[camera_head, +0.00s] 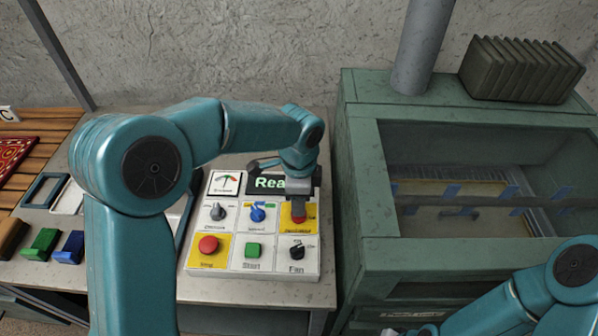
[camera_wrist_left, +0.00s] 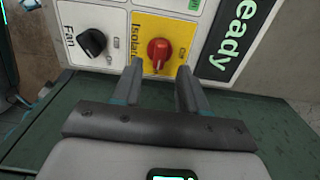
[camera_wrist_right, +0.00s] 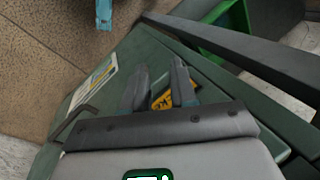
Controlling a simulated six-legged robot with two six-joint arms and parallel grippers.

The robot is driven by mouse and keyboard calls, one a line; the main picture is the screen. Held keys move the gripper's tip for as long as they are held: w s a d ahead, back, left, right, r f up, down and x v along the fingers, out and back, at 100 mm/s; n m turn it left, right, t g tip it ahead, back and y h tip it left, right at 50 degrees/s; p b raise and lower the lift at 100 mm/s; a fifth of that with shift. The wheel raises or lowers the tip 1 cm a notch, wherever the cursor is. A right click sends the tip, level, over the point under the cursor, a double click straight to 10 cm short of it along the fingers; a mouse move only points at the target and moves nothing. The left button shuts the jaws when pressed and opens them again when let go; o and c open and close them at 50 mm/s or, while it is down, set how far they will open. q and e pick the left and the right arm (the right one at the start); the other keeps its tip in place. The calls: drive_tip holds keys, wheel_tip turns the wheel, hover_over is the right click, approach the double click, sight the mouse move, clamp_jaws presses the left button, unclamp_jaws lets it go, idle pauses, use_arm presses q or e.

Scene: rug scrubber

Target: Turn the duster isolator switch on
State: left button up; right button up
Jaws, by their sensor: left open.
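The isolator switch is a red rotary knob (camera_head: 299,214) on a yellow square at the right of the control panel (camera_head: 228,260). In the left wrist view the red knob (camera_wrist_left: 159,50) lies just beyond my fingertips, beside the partly cut-off word "Isolator". My left gripper (camera_head: 297,203) is over the knob and hides part of it. In its wrist view my left gripper (camera_wrist_left: 161,68) is open and empty, with its tips toward either side of the knob. I cannot tell whether they touch it. My right gripper (camera_wrist_right: 160,66) is open and empty, away from the panel.
A black fan knob (camera_head: 297,249) is just below the isolator, and a blue knob (camera_head: 258,211) is to its left. A red stop button (camera_head: 208,244) and green start button (camera_head: 253,250) are lower left. A green cabinet (camera_head: 365,200) stands close on the right.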

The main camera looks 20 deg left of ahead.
use_arm(q)
wheel_tip(320, 180, up, 12)
drive_tip(key=shift+r, duration=0.25)
drive_tip(key=shift+s, duration=0.15)
idle(0.4)
